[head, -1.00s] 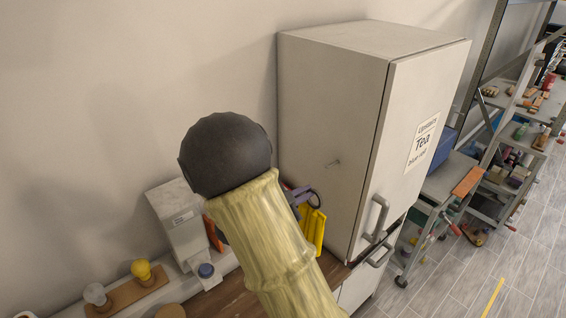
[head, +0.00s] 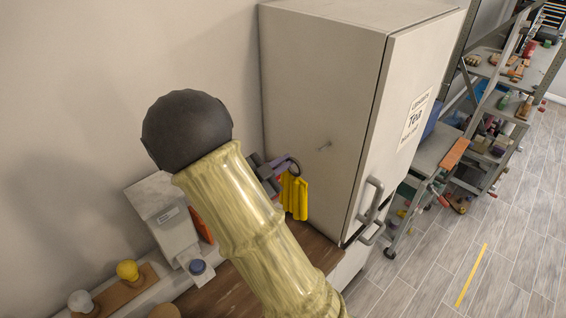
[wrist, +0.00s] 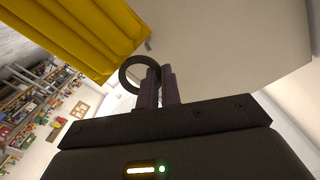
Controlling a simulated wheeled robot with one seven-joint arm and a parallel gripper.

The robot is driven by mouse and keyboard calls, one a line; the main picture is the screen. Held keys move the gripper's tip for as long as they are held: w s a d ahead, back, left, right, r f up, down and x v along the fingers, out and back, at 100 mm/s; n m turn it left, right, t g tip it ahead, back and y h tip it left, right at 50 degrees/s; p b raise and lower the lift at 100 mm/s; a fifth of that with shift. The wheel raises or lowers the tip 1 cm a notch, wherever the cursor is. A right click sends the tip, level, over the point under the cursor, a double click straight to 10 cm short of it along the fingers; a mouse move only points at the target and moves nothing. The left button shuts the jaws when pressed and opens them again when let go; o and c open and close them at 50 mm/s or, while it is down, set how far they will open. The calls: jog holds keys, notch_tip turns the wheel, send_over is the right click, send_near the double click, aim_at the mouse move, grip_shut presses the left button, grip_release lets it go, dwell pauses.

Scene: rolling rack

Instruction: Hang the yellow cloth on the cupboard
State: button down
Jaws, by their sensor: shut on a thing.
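The yellow cloth (head: 296,197) hangs in folds from a dark ring (wrist: 126,75). My gripper (wrist: 157,88) is shut on the ring, and the cloth also shows at the upper left of the wrist view (wrist: 75,35). In the head view my gripper (head: 279,166) is partly hidden behind my arm. The cupboard (head: 318,110) is a tall, pale cabinet. A small peg (head: 325,146) sticks out of its left side. The ring is apart from the peg, to its left and slightly lower in the picture.
The cupboard's door handle (head: 371,203) sticks out at the front. Metal shelving (head: 480,140) stands beyond, right.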

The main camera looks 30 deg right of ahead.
jog(key=shift+x, duration=1.75)
jog(key=shift+w, duration=0.15)
jog(key=shift+x, duration=0.85)
jog(key=shift+w+d+b, duration=0.1)
jog(key=shift+d+b, duration=0.4)
jog(key=shift+d, duration=0.05)
jog(key=shift+b+x, duration=0.55)
jog(key=shift+x, duration=2.2)
jog(key=shift+f, duration=0.15)
